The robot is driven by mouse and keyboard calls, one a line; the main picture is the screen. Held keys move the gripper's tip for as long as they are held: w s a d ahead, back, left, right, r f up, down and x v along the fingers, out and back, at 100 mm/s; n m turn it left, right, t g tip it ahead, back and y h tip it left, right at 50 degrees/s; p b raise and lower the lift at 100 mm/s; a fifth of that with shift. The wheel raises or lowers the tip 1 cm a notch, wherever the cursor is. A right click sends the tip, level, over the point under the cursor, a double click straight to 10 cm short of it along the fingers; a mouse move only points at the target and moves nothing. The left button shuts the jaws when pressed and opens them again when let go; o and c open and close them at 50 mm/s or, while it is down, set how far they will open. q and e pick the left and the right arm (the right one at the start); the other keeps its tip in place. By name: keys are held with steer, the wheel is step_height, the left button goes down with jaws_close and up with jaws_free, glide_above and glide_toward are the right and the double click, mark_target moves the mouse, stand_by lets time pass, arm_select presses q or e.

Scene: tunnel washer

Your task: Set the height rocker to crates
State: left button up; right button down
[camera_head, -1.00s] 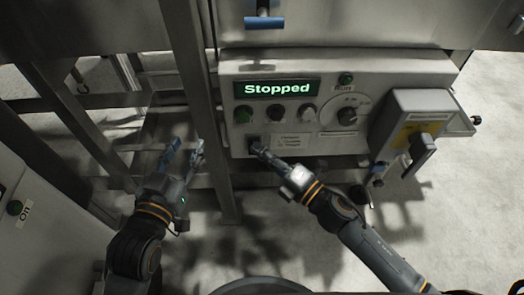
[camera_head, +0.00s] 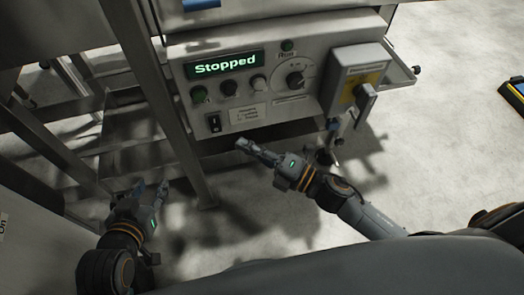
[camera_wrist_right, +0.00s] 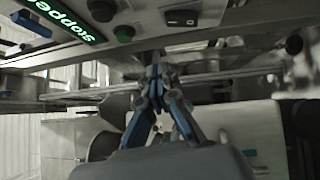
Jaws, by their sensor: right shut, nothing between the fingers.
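The height rocker (camera_head: 214,123) is a small black rocker switch at the lower left of the control panel, beside a small label plate (camera_head: 248,115). It also shows in the right wrist view (camera_wrist_right: 182,18), with a white mark on one half; which position it is in I cannot tell. My right gripper (camera_head: 240,144) is shut and empty, below and to the right of the rocker, apart from the panel. In the right wrist view its fingertips (camera_wrist_right: 156,66) are together below the rocker. My left gripper (camera_head: 152,190) is open and empty, low at the left.
The panel carries a display (camera_head: 223,65) reading "Stopped", several knobs and buttons, and a dial (camera_head: 295,79). A grey box with a handle (camera_head: 365,95) juts out at its right. A steel post (camera_head: 160,100) stands left of the panel.

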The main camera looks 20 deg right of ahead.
arm_select(q)
steer(key=shift+s+a+f+g, duration=0.3)
steer(key=shift+s+f+g, duration=0.3)
steer(key=shift+s, duration=0.1)
arm_select(e)
steer(key=shift+s+d+r, duration=0.2)
steer(key=shift+s+d, duration=0.45)
steer(key=shift+s, duration=0.05)
steer(key=shift+s+d+r, duration=0.15)
steer(key=shift+s+d, duration=0.45)
steer(key=shift+s, duration=0.1)
